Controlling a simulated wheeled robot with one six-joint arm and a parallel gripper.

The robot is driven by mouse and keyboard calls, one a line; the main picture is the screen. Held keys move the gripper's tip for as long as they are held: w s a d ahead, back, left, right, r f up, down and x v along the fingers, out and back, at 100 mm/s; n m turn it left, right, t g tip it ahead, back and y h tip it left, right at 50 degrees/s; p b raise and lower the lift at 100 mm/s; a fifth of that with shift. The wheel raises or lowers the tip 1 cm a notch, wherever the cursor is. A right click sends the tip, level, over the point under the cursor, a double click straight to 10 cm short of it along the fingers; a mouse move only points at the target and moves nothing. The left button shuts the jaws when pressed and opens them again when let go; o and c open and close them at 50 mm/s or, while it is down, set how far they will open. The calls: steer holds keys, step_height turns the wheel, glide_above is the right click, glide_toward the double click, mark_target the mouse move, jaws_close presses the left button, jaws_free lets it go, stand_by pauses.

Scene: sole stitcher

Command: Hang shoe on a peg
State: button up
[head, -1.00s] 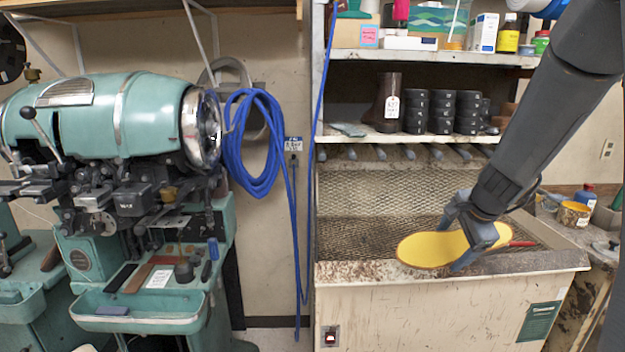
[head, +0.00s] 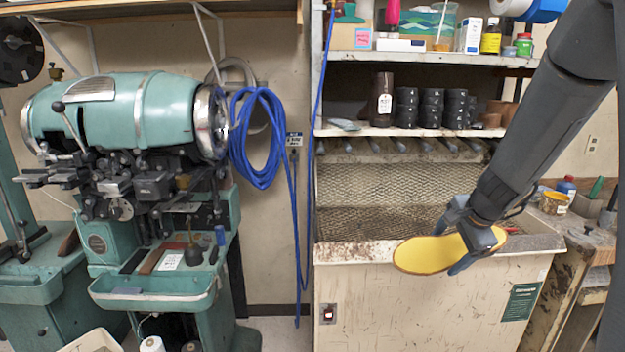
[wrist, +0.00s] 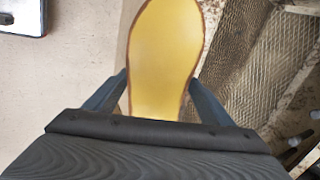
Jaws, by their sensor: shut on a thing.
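My gripper (head: 462,240) is shut on a flat yellow shoe sole with a dark rim (head: 430,254); no shoe upper shows. The sole points left and hangs in front of the bench's front lip in the head view. In the wrist view the yellow sole (wrist: 165,50) lies between the two fingers, its broad end away from me. The gripper also shows there (wrist: 158,95). A row of short grey pegs (head: 399,146) sticks out under the shelf edge, above and behind the sole. I see no shoe on them.
The mesh-backed bench (head: 345,252) stands below the pegs. A green stitching machine (head: 130,115) stands left, with a blue hose (head: 262,140) between. A cluttered side table (head: 590,238) is right.

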steer(key=shift+a+f+n, duration=0.25)
steer(key=shift+f+n, duration=0.05)
steer(key=shift+f, duration=0.45)
steer(key=s+a+f+n+g+y+b, duration=0.1)
steer(key=s+a+f+n+g+y, duration=0.1)
steer(key=a+f+n, duration=0.5)
steer(key=s+a+f+n+g+y+b, duration=0.1)
steer(key=s+a+f+n, duration=0.6)
steer(key=f, duration=0.8)
steer(key=n+g+y, duration=0.1)
steer(key=g, duration=0.1)
steer(key=shift+a+f+n+g+y, duration=0.2)
steer(key=shift+n+g+y, duration=0.1)
steer(key=shift+g+y, duration=0.1)
